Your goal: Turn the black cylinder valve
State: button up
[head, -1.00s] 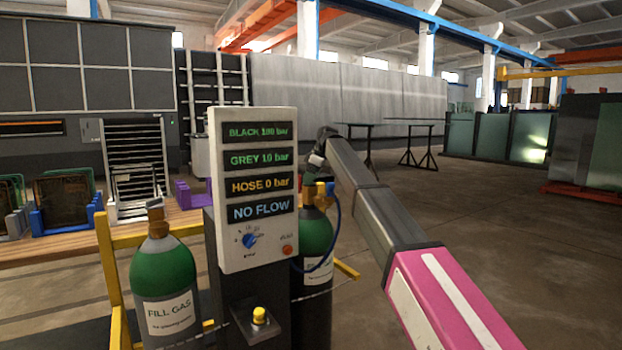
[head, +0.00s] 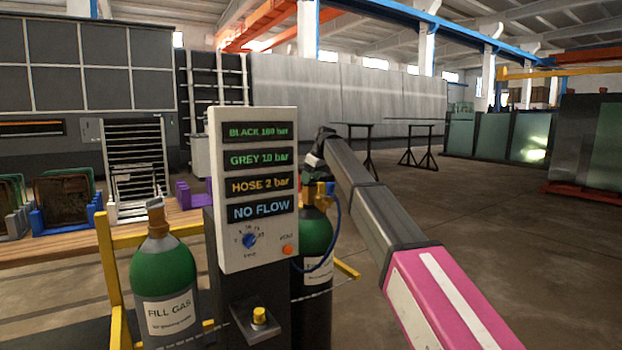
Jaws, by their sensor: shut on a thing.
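The black cylinder (head: 315,236) has a green shoulder and a dark lower body. It stands behind the right edge of the grey control panel (head: 254,190), which hides its left side. My arm reaches in from the lower right, and my gripper (head: 312,176) is at the top of this cylinder, shut on its valve. The fingers and the valve are small, dark and partly behind the panel's edge. The panel displays read BLACK 180 bar, GREY 10 bar, HOSE 2 bar and NO FLOW.
A second green cylinder labelled FILL GAS (head: 163,265) stands left of the panel beside a yellow frame (head: 108,270). A blue hose (head: 337,222) hangs by the black cylinder.

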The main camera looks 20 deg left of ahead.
jog(key=m+t, duration=0.1)
jog(key=m, duration=0.2)
jog(key=shift+s+m+h, duration=0.1)
jog(key=shift+m+h, duration=0.2)
jog(key=shift+m, duration=0.1)
jog(key=m+t+h, duration=0.1)
jog(key=m, duration=0.2)
jog(key=shift+a+m, duration=0.15)
jog(key=shift+m, duration=0.15)
jog(key=m+h, duration=0.1)
jog(key=m, duration=0.2)
jog(key=m+t+h, duration=0.1)
jog(key=m, duration=0.2)
jog(key=shift+a+m, duration=0.1)
jog(key=shift+m, duration=0.2)
jog(key=o, duration=0.9)
jog(key=shift+s+r, duration=0.1)
jog(key=v, duration=1)
jog(key=shift+s+a+r, duration=0.2)
jog(key=shift+s+r, duration=0.05)
